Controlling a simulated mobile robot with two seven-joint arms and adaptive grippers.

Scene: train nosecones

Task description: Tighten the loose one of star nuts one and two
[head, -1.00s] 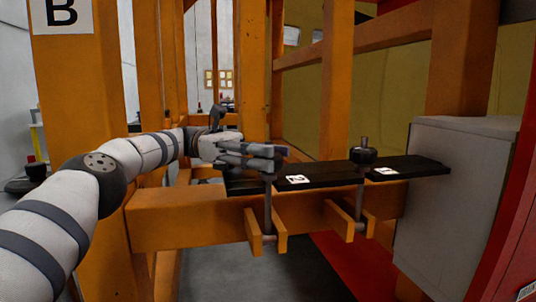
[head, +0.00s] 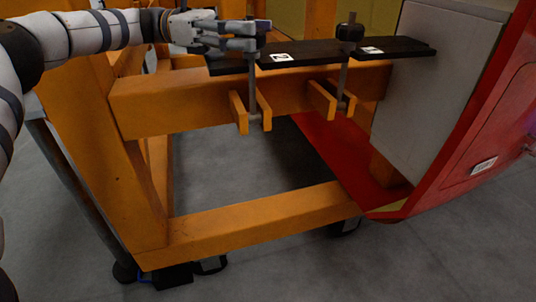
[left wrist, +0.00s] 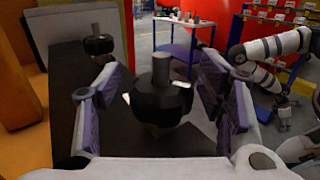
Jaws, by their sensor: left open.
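Star nut one (head: 350,31) is a black knob on a threaded rod. It stands on the black plate (head: 318,50) by the label 1, and it shows further off in the left wrist view (left wrist: 98,46). Star nut two (left wrist: 160,101) is the black knob in the middle of the left wrist view. My left gripper (head: 252,38) is open at the label 2, and its fingers stand on both sides of star nut two. Gaps show between nut and fingers. In the head view the fingers hide this nut, and its rod (head: 252,88) shows below the plate.
The plate lies on an orange beam (head: 180,102) with forked brackets below. A grey box (head: 428,85) and a red body (head: 490,130) bound the right. A white arm (left wrist: 270,47), seemingly my right one, and a blue cart (left wrist: 180,52) show in the left wrist view.

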